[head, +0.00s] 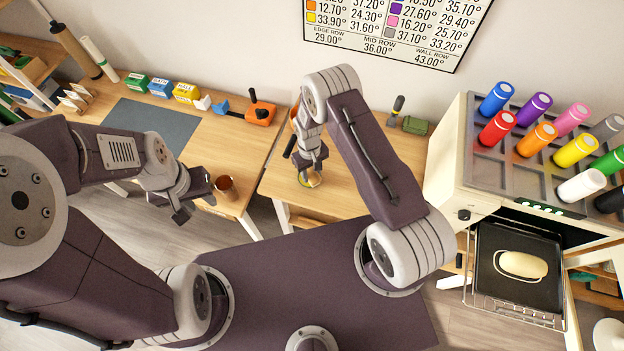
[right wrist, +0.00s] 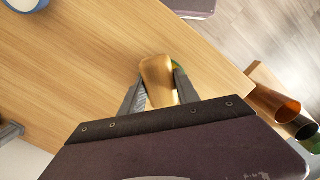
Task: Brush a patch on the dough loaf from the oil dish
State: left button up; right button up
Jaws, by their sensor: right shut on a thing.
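The pale dough loaf (head: 522,264) lies on a black tray (head: 495,290) at the right in the head view. My right gripper (head: 309,178) is low over the middle table, far left of the loaf. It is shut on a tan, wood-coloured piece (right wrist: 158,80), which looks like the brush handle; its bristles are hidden. A yellowish round patch with a green edge shows at its fingertips; I cannot tell whether this is the oil dish. My left gripper (head: 197,204) is open and empty, left of the copper cup (head: 225,188).
The tray sits on a wire rack (head: 510,318) pulled out of the oven (head: 452,160). A blue-rimmed dish (right wrist: 25,4) shows in the right wrist view's corner. The left table (head: 215,150) holds small boxes and an orange tool (head: 261,112).

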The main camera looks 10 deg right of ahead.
aim_at(312, 173)
jog(key=shift+f+b, duration=0.55)
dwell(0.5)
jog(key=shift+s, duration=0.15)
dwell(1.1)
notch_tip(312, 173, up, 7)
jog(key=p, duration=0.4)
jog(key=shift+r+p, duration=0.1)
jog(key=shift+p, duration=0.25)
